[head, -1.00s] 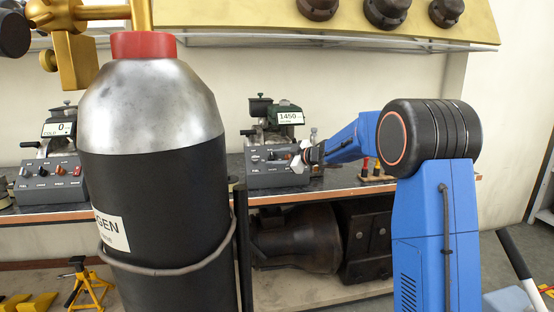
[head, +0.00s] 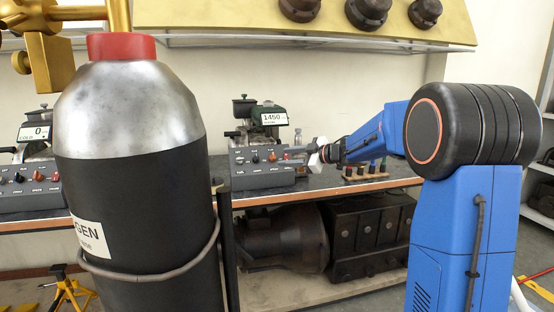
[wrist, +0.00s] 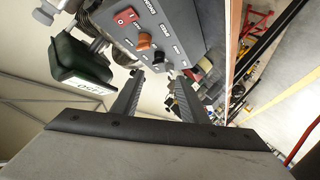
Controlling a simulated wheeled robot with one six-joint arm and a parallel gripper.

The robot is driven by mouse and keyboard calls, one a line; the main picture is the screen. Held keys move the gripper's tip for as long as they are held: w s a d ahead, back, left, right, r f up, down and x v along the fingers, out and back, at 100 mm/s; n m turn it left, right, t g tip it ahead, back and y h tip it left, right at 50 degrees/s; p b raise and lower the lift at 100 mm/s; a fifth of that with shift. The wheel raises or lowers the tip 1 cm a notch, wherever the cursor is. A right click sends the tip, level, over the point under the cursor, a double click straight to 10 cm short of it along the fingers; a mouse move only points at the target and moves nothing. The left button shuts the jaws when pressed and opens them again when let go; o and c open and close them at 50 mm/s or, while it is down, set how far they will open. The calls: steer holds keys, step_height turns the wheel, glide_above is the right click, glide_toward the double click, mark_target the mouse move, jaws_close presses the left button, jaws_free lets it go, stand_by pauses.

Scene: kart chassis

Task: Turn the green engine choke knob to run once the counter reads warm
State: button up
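The green engine (head: 268,114) stands on the bench, mid-picture in the head view. Its counter (head: 274,119) shows 1450; the small line below is too fine to read. Its grey control box (head: 262,177) carries several knobs and switches. The wrist view shows a red switch (wrist: 126,16), an orange knob (wrist: 143,41) and a black knob (wrist: 158,57) on that panel. I cannot tell from the labels which is the choke. My gripper (wrist: 158,76) is open and empty, its fingertips near the panel's knob row. In the head view my gripper (head: 318,158) is by the box's right end.
A large dark gas cylinder (head: 135,200) with a red collar stands close at the left. Behind it, another engine's counter (head: 35,133) reads 0 and COLD. A small rack (head: 365,174) of coloured items sits on the bench right of the box.

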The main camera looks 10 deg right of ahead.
steer(key=shift+v, duration=1.9)
steer(key=s+d+r+m+t+h, duration=0.3)
steer(key=s+r+m+t+h, duration=0.2)
steer(key=r+m+h, duration=0.15)
steer(key=s+d+f+m+g+h, duration=0.25)
steer(key=s+m+h, duration=0.25)
steer(key=s, duration=0.6)
steer(key=s+a+f+m+g, duration=0.1)
steer(key=s+a+f+g, duration=0.1)
steer(key=s+f, duration=0.5)
steer(key=s+a+f+m+g+y, duration=0.1)
steer(key=s+a+f+g, duration=0.2)
steer(key=s+f, duration=0.4)
steer(key=s+a+f+m+g+y, duration=0.1)
steer(key=s+f+g, duration=0.3)
steer(key=s, duration=1.7)
step_height(320, 180, down, 3)
steer(key=shift+a+f, duration=0.15)
steer(key=shift+a, duration=0.75)
